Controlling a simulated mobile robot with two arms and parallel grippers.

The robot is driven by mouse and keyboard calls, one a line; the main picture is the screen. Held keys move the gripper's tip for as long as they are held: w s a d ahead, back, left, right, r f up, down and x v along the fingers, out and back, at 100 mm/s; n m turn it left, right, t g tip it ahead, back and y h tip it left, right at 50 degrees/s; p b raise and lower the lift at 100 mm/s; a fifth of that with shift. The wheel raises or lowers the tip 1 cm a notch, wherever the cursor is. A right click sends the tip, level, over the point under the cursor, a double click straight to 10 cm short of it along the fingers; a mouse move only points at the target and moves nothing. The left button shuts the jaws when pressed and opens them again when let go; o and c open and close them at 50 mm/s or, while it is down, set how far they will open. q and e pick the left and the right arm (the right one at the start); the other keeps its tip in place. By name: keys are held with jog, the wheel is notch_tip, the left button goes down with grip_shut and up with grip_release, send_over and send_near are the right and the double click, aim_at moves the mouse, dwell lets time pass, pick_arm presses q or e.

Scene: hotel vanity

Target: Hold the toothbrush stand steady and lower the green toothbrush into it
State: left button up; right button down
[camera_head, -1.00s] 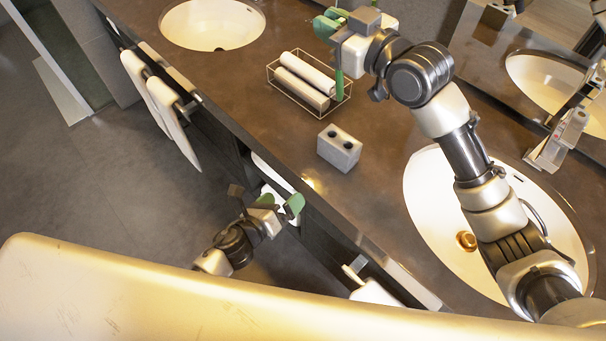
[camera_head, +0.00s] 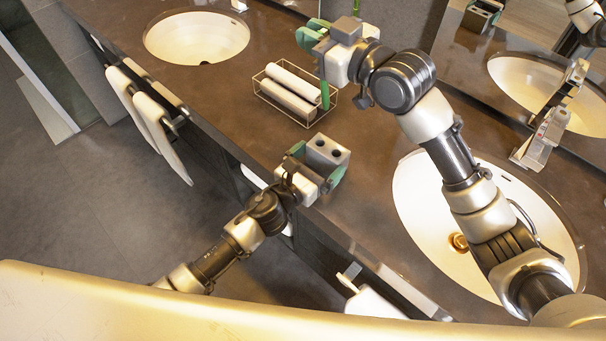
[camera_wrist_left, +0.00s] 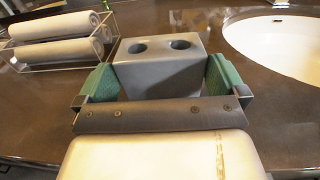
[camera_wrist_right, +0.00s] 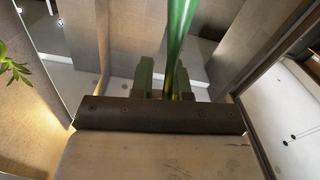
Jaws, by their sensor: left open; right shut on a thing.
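The toothbrush stand (camera_head: 326,152) is a grey block with two dark round holes on top, upright on the brown counter. In the left wrist view the stand (camera_wrist_left: 160,68) sits between the green fingers of my left gripper (camera_wrist_left: 162,85). My left gripper (camera_head: 316,166) is open around the stand, one finger on each side. The green toothbrush (camera_head: 325,88) hangs upright from my right gripper (camera_head: 318,38), above and beyond the stand, in front of the towel basket. In the right wrist view the green toothbrush (camera_wrist_right: 180,38) is held between the fingers; its lower end is out of sight there.
A wire basket (camera_head: 262,92) with rolled white towels stands behind the stand. A sink (camera_head: 420,215) lies to the right and another sink (camera_head: 196,38) at the back left. Towels (camera_head: 152,112) hang along the counter's front edge. The counter between stand and basket is clear.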

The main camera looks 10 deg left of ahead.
aim_at(324, 85)
pick_arm(q)
jog(key=shift+x, duration=1.8)
jog(key=c, duration=0.6)
pick_arm(e)
jog(key=shift+s, duration=0.1)
notch_tip(324, 85, down, 6)
jog(key=n+g+y, duration=0.3)
jog(key=g, duration=0.4)
jog(key=shift+w+d, duration=0.25)
